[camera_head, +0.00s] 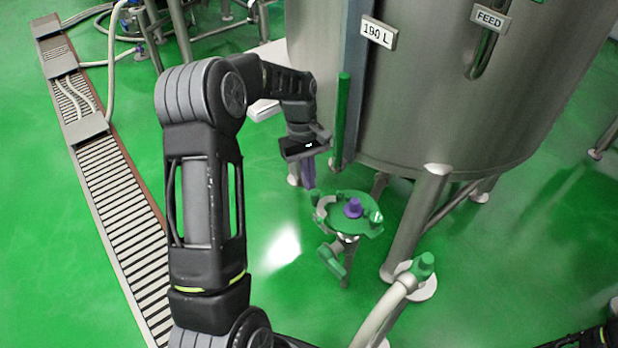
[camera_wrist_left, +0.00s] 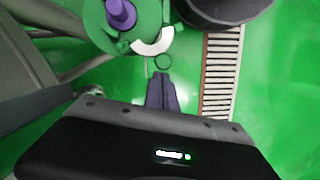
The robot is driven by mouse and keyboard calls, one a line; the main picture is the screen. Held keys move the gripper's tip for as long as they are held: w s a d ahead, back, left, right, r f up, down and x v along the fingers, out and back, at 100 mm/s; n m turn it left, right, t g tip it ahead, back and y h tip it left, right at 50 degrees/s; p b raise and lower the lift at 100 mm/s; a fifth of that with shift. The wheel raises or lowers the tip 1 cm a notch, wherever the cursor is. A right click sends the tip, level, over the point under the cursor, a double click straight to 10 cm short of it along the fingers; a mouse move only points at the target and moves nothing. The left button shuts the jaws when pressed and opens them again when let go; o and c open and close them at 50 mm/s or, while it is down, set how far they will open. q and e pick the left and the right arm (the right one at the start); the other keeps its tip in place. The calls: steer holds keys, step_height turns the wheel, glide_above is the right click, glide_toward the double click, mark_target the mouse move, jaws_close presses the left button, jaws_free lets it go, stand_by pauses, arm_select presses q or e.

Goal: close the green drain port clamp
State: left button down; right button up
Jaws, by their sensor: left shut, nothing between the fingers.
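The green drain port clamp (camera_head: 345,222) sits around a port with a purple plug (camera_head: 353,207), below and in front of the steel tank. Its ring has raised ends at left and right; I cannot tell how far its halves are apart. In the left wrist view, part of the green clamp (camera_wrist_left: 142,16) shows at the top with the purple plug (camera_wrist_left: 121,13) and a pale curved piece (camera_wrist_left: 155,44). My left gripper (camera_head: 310,187) points down with shut, empty purple fingers, just up and left of the clamp. The fingertips (camera_wrist_left: 162,76) appear below the pale piece, apparently apart from it.
The steel tank (camera_head: 430,90) and its leg (camera_head: 415,225) stand behind and right of the port. A green valve handle (camera_head: 333,262) hangs under the clamp. A hose with a green cap (camera_head: 424,265) is at lower right. A floor drain grate (camera_head: 110,190) runs along the left.

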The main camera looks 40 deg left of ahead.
mark_target(324, 215)
arm_select(q)
steer(key=shift+s+d+n, duration=0.2)
steer(key=shift+s+n, duration=0.1)
steer(key=shift+n, duration=0.2)
steer(key=s+d+n+p, duration=0.1)
steer(key=n, duration=0.1)
steer(key=s+d+n+t+p, duration=0.1)
steer(key=n, duration=0.1)
steer(key=d+n+p, duration=0.1)
steer(key=shift+s+d+r+n+t, duration=0.15)
steer(key=shift+s+r+n+t, duration=0.15)
steer(key=shift+s+n, duration=0.1)
steer(key=d+n+p, duration=0.2)
steer(key=n+p, duration=0.1)
steer(key=shift+s+d+n+t+p, duration=0.2)
steer(key=shift+s+n+t+p, duration=0.1)
steer(key=shift+s+t, duration=0.1)
steer(key=shift+d+f+n+p, duration=0.1)
steer(key=shift+d+n+p, duration=0.65)
steer(key=shift+n+p, duration=0.3)
steer(key=shift+d+f+n+t+p, duration=0.2)
steer(key=shift+d+n+t+p, duration=0.2)
steer(key=shift+n, duration=0.25)
steer(key=shift+a, duration=0.15)
